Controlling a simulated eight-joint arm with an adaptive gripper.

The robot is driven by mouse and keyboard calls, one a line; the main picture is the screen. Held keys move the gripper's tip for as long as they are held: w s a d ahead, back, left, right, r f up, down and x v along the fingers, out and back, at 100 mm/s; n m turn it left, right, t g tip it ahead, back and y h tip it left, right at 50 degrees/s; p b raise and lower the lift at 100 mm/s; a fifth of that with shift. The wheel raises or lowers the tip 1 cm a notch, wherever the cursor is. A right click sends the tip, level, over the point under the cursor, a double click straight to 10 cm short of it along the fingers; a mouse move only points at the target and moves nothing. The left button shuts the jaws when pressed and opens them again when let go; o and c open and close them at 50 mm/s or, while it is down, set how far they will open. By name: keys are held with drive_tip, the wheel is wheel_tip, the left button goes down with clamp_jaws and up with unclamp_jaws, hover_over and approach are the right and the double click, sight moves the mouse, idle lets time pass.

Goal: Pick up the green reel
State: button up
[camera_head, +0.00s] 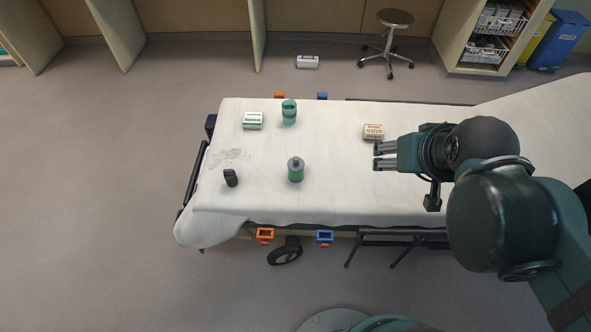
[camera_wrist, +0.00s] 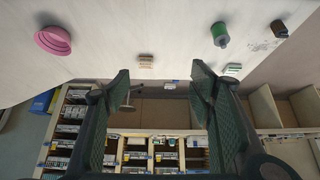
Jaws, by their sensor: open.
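A green, waisted object (camera_head: 289,112), the most reel-like thing in sight, stands upright at the far side of the white-sheeted stretcher in the head view. A green cylinder with a grey top (camera_head: 296,170) stands nearer; it also shows in the wrist view (camera_wrist: 220,33). I cannot be certain which is the reel. My gripper (camera_head: 376,157) is open and empty, above the stretcher, right of both and apart from them. In the wrist view its fingers (camera_wrist: 158,88) are spread wide with nothing between them; the waisted object is not visible there, perhaps behind a finger.
A green-and-white box (camera_head: 252,121), an orange-and-white box (camera_head: 373,131) and a small dark item (camera_head: 231,177) are on the stretcher. A pink bowl (camera_wrist: 52,40) shows in the wrist view. The sheet between the gripper and the green objects is clear. A stool (camera_head: 391,40) stands beyond.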

drive_tip(key=shift+w, duration=0.1)
idle(0.3)
drive_tip(key=m+g, duration=0.5)
drive_tip(key=m, duration=1.1)
approach(296, 158)
drive_tip(key=d+r, duration=0.3)
drive_tip(key=d, duration=0.4)
drive_tip(key=a+f+m, duration=0.2)
drive_tip(key=f, duration=0.1)
drive_tip(key=w+a+f+m+g, duration=0.1)
drive_tip(key=a+f, duration=0.1)
drive_tip(key=f, duration=0.2)
drive_tip(key=a+f+m+g, duration=0.1)
drive_tip(key=a+f+m, duration=0.1)
drive_tip(key=f, duration=0.2)
drive_tip(key=shift+w+a+f+m, duration=0.2)
drive_tip(key=shift+w+m, duration=0.1)
drive_tip(key=shift+w, duration=0.1)
drive_tip(key=shift+a+f, duration=0.25)
drive_tip(key=shift+f, duration=0.2)
drive_tip(key=shift+f, duration=1.3)
